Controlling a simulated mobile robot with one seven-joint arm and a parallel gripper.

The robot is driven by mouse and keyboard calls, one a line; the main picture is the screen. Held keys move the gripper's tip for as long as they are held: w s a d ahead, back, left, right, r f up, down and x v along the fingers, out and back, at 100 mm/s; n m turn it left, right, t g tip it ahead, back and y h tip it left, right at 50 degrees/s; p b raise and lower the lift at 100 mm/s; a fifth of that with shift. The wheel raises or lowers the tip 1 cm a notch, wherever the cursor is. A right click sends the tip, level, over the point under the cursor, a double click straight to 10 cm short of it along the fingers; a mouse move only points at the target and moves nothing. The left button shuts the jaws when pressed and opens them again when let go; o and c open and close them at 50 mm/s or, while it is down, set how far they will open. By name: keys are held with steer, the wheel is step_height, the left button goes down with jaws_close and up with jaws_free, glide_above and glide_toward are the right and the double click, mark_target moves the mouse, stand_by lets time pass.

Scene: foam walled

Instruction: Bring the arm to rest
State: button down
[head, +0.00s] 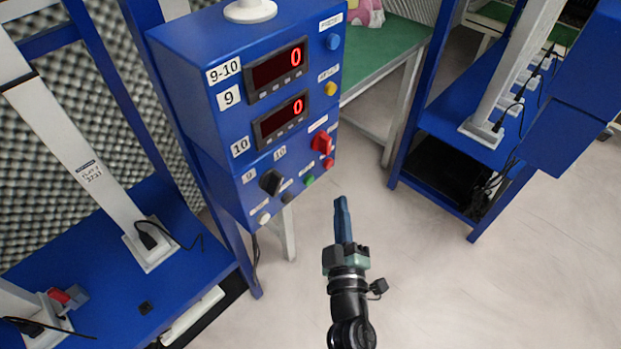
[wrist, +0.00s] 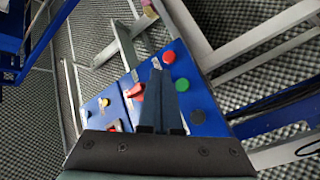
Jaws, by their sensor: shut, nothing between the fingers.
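My gripper (head: 342,205) is in the lower middle of the head view, its fingers together and empty, pointing up and away. It is in front of the pale floor, below and right of the blue control box (head: 200,110). In the wrist view, the closed fingers (wrist: 168,72) overlap the box's panel, with a red switch (wrist: 135,91), a red button (wrist: 168,57) and a green button (wrist: 182,85) beside them. I cannot tell the exact gap between fingertips and panel.
The box has two displays reading 0 and a black knob (head: 271,181). A blue bench (head: 190,270) stands at left and a blue rack (head: 455,130) at right. A green table (head: 385,50) is behind. Open floor (head: 480,290) lies at lower right.

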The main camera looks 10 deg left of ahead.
stand_by(0.5)
steer(key=w+d+r+m+t+h, duration=0.1)
steer(key=d+r+m+t+h, duration=0.15)
steer(key=r, duration=0.85)
steer(key=w+d+r+m+t+h, duration=0.1)
steer(key=r+m+h, duration=0.15)
steer(key=r, duration=0.85)
steer(key=w+d+r+m+t+h, duration=0.1)
steer(key=r+m+t, duration=0.15)
steer(key=r, duration=0.95)
steer(key=s+a+r+m+t+y+p, duration=0.1)
steer(key=s+a+r, duration=0.1)
steer(key=s+r, duration=0.5)
steer(key=s+a+r+m+t+y, duration=0.15)
steer(key=s+r, duration=0.25)
steer(key=r, duration=0.6)
steer(key=s+a+r+m+y+p, duration=0.1)
steer(key=s+a+r, duration=0.1)
steer(key=s+r, duration=0.5)
step_height(320, 180, up, 17)
steer(key=w+p, duration=0.2)
steer(key=p, duration=1.3)
steer(key=shift+w+p, duration=0.25)
steer(key=shift+p, duration=0.1)
